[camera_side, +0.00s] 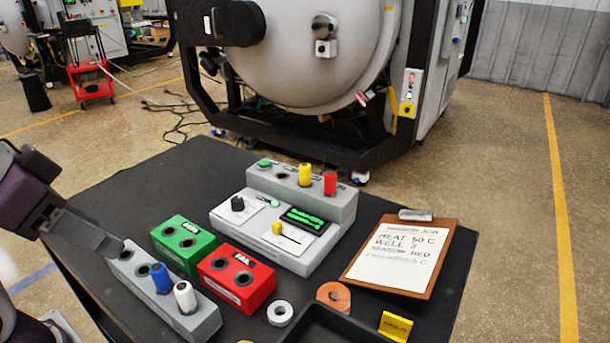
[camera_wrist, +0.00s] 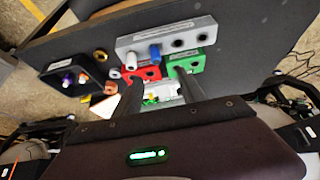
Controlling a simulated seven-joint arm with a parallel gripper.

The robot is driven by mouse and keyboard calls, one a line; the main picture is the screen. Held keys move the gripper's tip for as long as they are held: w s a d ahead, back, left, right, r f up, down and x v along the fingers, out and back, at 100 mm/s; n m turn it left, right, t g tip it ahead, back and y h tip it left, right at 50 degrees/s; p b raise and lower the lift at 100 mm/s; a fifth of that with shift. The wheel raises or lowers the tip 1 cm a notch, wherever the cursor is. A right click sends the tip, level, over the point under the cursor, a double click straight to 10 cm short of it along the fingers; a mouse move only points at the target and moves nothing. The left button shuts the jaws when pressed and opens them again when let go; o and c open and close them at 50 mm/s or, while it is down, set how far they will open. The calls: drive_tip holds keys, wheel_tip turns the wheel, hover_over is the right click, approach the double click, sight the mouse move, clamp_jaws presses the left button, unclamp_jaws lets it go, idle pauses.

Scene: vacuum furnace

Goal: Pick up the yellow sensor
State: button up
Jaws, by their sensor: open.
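The yellow sensor (camera_side: 305,174) is a short upright cylinder in the raised back row of the grey device (camera_side: 230,217). A red sensor (camera_side: 330,183) stands just right of it and a green one (camera_side: 265,163) sits low at the row's left end. My gripper (camera_side: 112,248) is at the left of the side view, near the grey well block, well apart from the yellow sensor. In the wrist view its two dark fingers (camera_wrist: 158,82) are spread with nothing held between them. I cannot make out the yellow sensor in the wrist view.
The grey well block (camera_side: 205,321) holds a blue and a white sensor. Green (camera_side: 182,228) and red (camera_side: 250,302) blocks with empty wells stand between it and the device. A clipboard (camera_side: 355,270), a black tray (camera_side: 310,315) and a yellow tag (camera_side: 395,326) lie to the right.

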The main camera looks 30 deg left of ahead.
drive_tip(key=w+d+r+n, duration=0.1)
drive_tip(key=w+r+n, duration=0.35)
drive_tip(key=w, duration=0.25)
drive_tip(key=n+g+h, duration=0.3)
drive_tip(key=n, duration=1.8)
hover_over(304, 164)
drive_tip(key=s+a, duration=0.3)
wheel_tip(304, 164, down, 6)
drive_tip(key=x, duration=0.2)
drive_tip(key=w+x, duration=0.1)
drive_tip(key=x, duration=0.2)
drive_tip(key=d+x, duration=0.1)
drive_tip(key=x, duration=0.2)
drive_tip(key=shift+w+d+r, duration=0.1)
drive_tip(key=shift+w+r, duration=0.05)
drive_tip(key=shift+r, duration=0.15)
drive_tip(key=shift+h, duration=0.3)
drive_tip(key=shift+c, duration=0.5)
clamp_jaws()
